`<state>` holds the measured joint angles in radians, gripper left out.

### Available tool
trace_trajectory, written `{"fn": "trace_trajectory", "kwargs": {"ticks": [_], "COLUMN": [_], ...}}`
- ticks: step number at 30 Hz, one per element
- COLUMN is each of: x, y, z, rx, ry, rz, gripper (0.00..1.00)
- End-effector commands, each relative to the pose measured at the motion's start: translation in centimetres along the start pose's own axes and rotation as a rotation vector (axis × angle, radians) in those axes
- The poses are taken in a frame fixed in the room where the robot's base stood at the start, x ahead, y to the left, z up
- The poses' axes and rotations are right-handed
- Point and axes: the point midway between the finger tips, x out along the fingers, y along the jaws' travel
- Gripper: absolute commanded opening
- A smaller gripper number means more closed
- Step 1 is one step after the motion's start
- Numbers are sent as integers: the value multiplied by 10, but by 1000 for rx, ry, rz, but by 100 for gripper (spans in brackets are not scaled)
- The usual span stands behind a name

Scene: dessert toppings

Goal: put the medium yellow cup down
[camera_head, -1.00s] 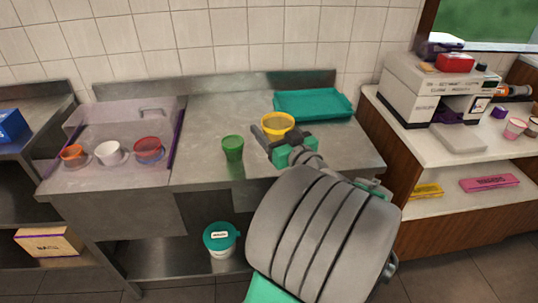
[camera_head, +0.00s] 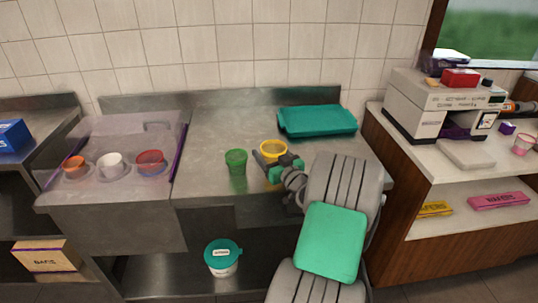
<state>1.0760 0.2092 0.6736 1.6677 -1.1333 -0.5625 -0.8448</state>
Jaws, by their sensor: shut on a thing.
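The yellow cup (camera_head: 273,148) is in the head view over the middle of the steel counter (camera_head: 212,132), with its open top facing up. My gripper (camera_head: 268,160) is shut on it from the near side, its dark fingers across the cup's near side. The lower part of the cup is hidden behind my gripper, so I cannot tell whether it touches the counter. A green cup (camera_head: 236,161) stands upright on the counter just left of the yellow cup, with a small gap between them.
A teal tray (camera_head: 317,121) lies on the counter at the back right. A lidded tub (camera_head: 222,257) is on the shelf below. Bare counter shows left of the green cup.

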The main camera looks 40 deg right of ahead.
Motion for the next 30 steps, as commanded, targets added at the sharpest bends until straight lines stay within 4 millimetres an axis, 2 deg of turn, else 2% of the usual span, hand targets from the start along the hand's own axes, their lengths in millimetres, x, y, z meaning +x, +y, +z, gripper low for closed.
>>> {"fn": "trace_trajectory", "kwargs": {"ticks": [10, 11, 18, 28, 30], "x": [0, 0, 0, 0, -10], "y": [0, 0, 0, 0, 1], "z": [3, 2, 1, -5, 0], "rx": [-2, -2, -1, -1, -1], "ry": [1, 1, 1, 1, -2], "rz": [0, 0, 0, 0, 3], "gripper": [29, 69, 89, 90, 90]}}
